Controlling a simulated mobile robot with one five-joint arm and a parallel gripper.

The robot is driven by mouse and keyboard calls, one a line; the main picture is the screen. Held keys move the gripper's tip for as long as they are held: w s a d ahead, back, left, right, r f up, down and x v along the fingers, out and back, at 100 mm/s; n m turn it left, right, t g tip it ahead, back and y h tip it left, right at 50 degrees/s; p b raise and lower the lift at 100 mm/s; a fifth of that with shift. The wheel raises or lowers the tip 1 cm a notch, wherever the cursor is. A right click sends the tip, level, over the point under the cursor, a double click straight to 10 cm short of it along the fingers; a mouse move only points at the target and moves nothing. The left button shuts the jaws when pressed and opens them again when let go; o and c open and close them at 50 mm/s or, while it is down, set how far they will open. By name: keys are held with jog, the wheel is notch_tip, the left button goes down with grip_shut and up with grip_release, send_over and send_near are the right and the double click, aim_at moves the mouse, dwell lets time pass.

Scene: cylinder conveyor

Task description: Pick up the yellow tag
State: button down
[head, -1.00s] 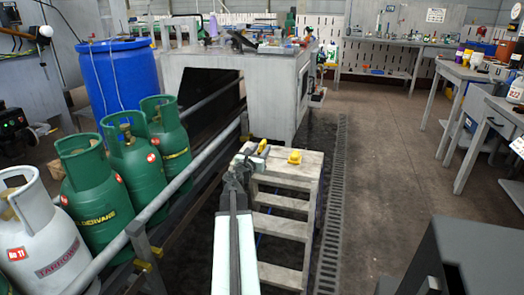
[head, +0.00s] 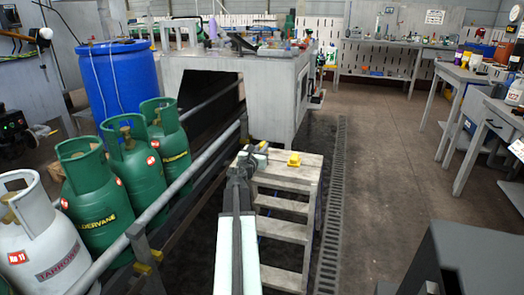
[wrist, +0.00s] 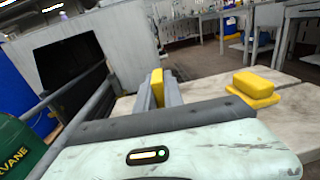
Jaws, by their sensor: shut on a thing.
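A flat yellow tag (wrist: 157,84) stands upright between the grey fingers of my gripper (wrist: 158,94) in the wrist view. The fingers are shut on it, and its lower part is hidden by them. In the head view my gripper (head: 256,149) is at the top of the wooden step stool, with a small bit of yellow at its tip. Another yellow piece (wrist: 252,86), a block on a wider flat base, sits on the stool top to the right of the gripper. It also shows in the head view (head: 294,159), apart from the gripper.
The grey wooden step stool (head: 281,202) stands in front of a large grey cabinet (head: 285,90). Green gas cylinders (head: 137,171) and a white one (head: 43,240) stand behind a metal rail on the left, near a blue barrel (head: 114,80).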

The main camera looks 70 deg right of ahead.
aim_at(263, 143)
notch_tip(263, 143, up, 10)
jog(key=p, duration=0.9)
jog(key=shift+f, duration=0.25)
